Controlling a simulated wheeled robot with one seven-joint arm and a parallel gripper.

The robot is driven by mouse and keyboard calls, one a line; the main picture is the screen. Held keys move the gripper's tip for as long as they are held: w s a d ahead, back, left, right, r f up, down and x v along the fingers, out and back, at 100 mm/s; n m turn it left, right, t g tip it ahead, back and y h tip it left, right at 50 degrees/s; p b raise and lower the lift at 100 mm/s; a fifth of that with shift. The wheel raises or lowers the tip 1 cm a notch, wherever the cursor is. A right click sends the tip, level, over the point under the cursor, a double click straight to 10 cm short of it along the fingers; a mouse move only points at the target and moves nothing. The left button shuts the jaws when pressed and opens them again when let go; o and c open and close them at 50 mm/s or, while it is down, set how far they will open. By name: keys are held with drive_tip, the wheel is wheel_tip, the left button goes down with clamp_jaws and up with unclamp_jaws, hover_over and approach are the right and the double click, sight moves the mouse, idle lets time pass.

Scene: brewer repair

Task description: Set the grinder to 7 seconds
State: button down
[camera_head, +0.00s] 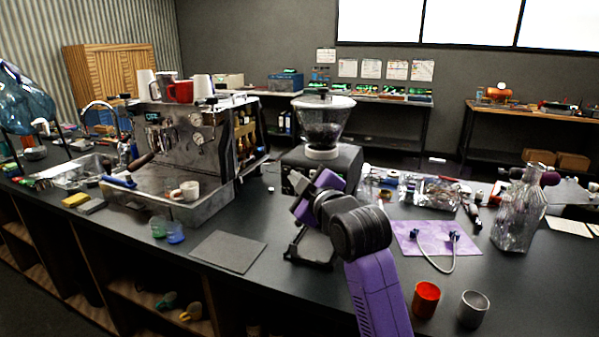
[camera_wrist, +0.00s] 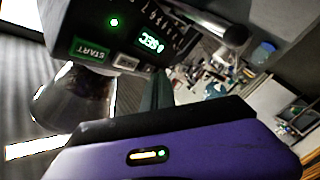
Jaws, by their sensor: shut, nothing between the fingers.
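The grinder (camera_head: 348,163) stands on the black counter with a clear hopper (camera_head: 323,122) of dark beans on top. My gripper (camera_head: 297,190) is at its front and partly hides its face. In the wrist view the grinder's front panel (camera_wrist: 82,22) appears rotated. It shows a green-lit START label (camera_wrist: 91,51), a round green light (camera_wrist: 114,22) and a lit seconds display (camera_wrist: 150,42); its digit is too blurred to read surely. My gripper (camera_wrist: 158,80) is shut and empty, its dark fingers just below the display. I cannot tell whether they touch the panel.
An espresso machine (camera_head: 185,138) stands left of the grinder, with a grey mat (camera_head: 228,251) in front. To the right are a purple mat (camera_head: 408,243) with a cable, a glass bottle (camera_head: 515,215), an orange cup (camera_head: 426,299) and a grey cup (camera_head: 472,309).

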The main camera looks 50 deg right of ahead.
drive_tip(key=shift+s+a, duration=0.1)
drive_tip(key=shift+a, duration=0.15)
drive_tip(key=shift+s+a+p, duration=0.2)
drive_tip(key=shift+s+a, duration=0.05)
drive_tip(key=shift+a, duration=0.5)
drive_tip(key=shift+s+a+p, duration=0.25)
drive_tip(key=shift+s+a, duration=0.05)
drive_tip(key=shift+a, duration=0.5)
drive_tip(key=shift+s+a+p, duration=0.2)
drive_tip(key=shift+s+a, duration=0.05)
drive_tip(key=shift+a, duration=0.5)
idle(1.0)
